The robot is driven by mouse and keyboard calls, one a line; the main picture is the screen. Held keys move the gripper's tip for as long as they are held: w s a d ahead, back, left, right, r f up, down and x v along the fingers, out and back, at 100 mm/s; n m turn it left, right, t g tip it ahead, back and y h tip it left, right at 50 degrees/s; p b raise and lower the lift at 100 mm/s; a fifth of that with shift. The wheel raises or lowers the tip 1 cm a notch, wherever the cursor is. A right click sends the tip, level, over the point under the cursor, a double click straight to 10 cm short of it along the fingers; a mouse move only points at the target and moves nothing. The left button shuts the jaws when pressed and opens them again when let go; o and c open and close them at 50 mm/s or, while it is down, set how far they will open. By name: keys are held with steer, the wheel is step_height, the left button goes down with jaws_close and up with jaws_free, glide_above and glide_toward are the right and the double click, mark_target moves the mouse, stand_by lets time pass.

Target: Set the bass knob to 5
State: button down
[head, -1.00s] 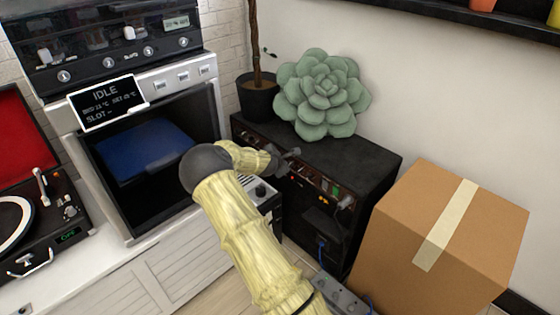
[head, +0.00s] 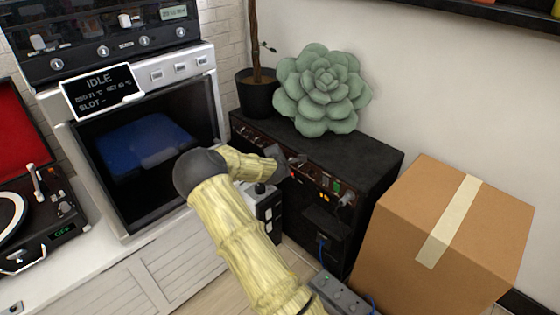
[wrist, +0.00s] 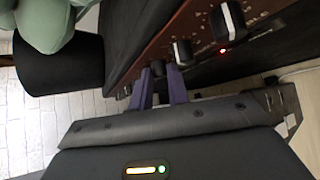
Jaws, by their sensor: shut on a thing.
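The black amplifier (head: 378,158) stands against the wall, with a row of knobs along its brown front panel (wrist: 185,25). My gripper (head: 290,162) is at this panel in the head view. In the wrist view my gripper's purple fingers (wrist: 160,78) are closed around a small dark knob, mostly hidden between them. Another knob with a pale face (wrist: 181,52) sits just right of the fingers, and a larger one (wrist: 229,20) is beside a red light. I cannot read the labels or scale, so the held knob's name and setting are unclear.
A green succulent (head: 322,90) sits on the amplifier. A cardboard box (head: 455,235) stands close on its right, and a power strip (head: 342,296) lies on the floor in front. An oven-like machine (head: 150,150) and a turntable (head: 30,225) are at left.

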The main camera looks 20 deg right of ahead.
steer(key=m+t+b, duration=0.1)
steer(key=t+b, duration=0.1)
steer(key=f+m+t+b, duration=0.1)
steer(key=m+b, duration=0.1)
steer(key=b, duration=0.1)
steer(key=m+t+h+b, duration=0.1)
steer(key=t+b, duration=0.1)
steer(key=shift+s+f+t+b, duration=0.25)
steer(key=shift+f+t+b, duration=0.05)
steer(key=shift+f, duration=0.05)
steer(key=shift+m, duration=0.3)
steer(key=c, duration=1.6)
jaws_free()
steer(key=shift+r, duration=0.1)
steer(key=p+v, duration=0.6)
steer(key=v, duration=1.1)
steer(key=shift+s, duration=0.2)
